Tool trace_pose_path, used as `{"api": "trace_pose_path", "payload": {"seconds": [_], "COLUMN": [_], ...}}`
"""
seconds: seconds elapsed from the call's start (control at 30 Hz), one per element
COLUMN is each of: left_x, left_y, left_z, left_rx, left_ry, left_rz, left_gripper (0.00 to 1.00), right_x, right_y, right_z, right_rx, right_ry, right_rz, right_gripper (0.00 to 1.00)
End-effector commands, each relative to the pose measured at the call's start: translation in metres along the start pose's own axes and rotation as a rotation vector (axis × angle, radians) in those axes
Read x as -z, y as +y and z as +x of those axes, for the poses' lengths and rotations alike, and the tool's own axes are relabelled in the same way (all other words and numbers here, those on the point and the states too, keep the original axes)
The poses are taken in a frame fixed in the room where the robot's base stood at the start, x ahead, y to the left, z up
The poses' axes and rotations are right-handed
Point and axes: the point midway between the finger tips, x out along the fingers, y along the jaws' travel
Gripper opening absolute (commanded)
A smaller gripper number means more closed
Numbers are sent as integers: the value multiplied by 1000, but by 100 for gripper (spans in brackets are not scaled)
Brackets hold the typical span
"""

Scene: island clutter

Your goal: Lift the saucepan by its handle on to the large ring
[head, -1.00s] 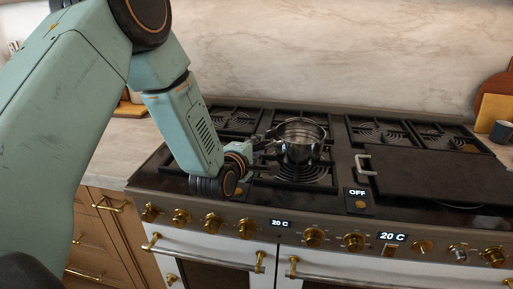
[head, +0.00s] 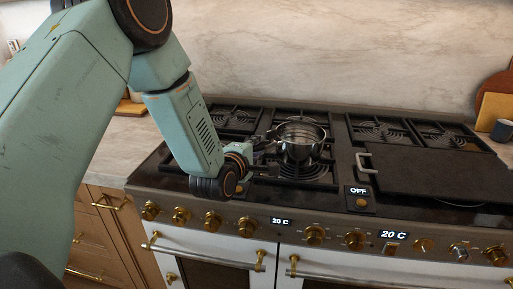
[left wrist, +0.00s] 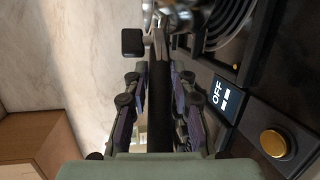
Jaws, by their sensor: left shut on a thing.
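The shiny steel saucepan (head: 302,142) is over the middle section of the black hob, upright, with its open top up. My left gripper (head: 262,146) is at its left side, shut on the saucepan's handle, which is mostly hidden in the head view. A ring (head: 308,172) shows in front of and below the saucepan. I cannot tell whether the saucepan's base touches the grate. My right gripper is not in view.
A black griddle plate (head: 430,178) with a pale handle covers the right of the hob. Other grates (head: 232,119) lie at the back left and back right. Gold knobs (head: 315,235) line the front.

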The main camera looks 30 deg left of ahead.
Motion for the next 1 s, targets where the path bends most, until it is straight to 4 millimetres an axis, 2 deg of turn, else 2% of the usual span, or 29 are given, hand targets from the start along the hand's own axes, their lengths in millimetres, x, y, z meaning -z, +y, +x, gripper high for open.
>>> {"api": "trace_pose_path", "payload": {"seconds": [0.9, 0.93, 1.0], "left_x": [0, 0, 0], "left_y": [-5, -5, -6], "left_z": [2, 2, 2], "left_rx": [-4, -3, -3], "left_ry": [-1, -1, -1], "left_rz": [0, 0, 0], "left_gripper": [0, 27, 32], "right_x": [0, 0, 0], "right_y": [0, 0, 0], "right_z": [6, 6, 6], "right_rx": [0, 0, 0], "right_ry": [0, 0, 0], "right_rz": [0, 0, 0], "right_gripper": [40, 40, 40]}}
